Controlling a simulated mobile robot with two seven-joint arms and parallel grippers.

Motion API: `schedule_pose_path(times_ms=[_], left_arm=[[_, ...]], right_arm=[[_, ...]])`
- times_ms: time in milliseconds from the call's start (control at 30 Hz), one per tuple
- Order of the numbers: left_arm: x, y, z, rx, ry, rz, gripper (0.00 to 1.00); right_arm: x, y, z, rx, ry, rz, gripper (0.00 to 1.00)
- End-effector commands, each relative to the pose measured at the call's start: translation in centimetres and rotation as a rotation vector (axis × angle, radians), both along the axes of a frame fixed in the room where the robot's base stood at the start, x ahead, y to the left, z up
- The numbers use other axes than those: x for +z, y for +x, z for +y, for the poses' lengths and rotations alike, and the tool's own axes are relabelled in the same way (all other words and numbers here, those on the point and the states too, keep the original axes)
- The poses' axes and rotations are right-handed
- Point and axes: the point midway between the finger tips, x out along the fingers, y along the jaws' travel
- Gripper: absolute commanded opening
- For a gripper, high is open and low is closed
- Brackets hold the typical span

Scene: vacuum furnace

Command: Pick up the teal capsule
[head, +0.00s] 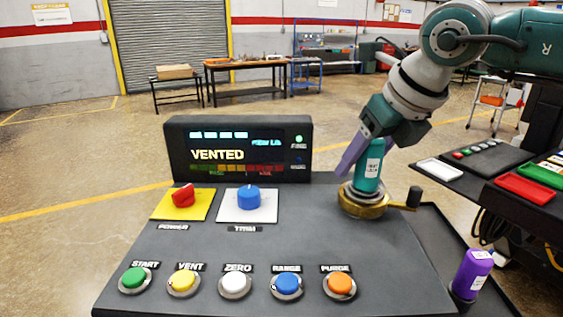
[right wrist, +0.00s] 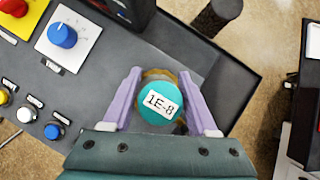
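The teal capsule (head: 368,172) stands upright in a round brass seat (head: 362,207) at the right of the console. Its top with a white label reading "1E-8" shows in the right wrist view (right wrist: 160,103). My right gripper (head: 366,158) comes down from above with its purple fingers on either side of the capsule. In the right wrist view the fingers (right wrist: 162,82) stand wide, with a narrow gap to the capsule, so the gripper looks open around it. The far finger is partly hidden behind the capsule in the head view. My left gripper is not in view.
A purple capsule (head: 472,274) stands in a holder at the right front. The console (head: 270,245) carries knobs, buttons and a display (head: 240,150) reading "VENTED". Trays (head: 527,187) lie on a side table.

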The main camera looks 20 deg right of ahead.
Motion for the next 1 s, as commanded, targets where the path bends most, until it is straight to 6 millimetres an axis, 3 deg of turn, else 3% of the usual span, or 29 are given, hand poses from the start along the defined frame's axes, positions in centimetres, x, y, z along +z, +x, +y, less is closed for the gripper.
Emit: schedule_pose_path(times_ms=[67, 500, 1000], left_arm=[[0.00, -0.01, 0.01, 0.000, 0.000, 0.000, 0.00], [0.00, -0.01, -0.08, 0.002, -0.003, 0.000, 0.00], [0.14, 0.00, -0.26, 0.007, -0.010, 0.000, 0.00]], right_arm=[[0.02, 0.00, -0.01, 0.000, 0.000, 0.000, 0.48], [0.05, 0.01, -0.01, 0.000, 0.000, 0.000, 0.00], [0.31, 0.07, -0.05, -0.001, 0.001, -0.003, 0.00]])
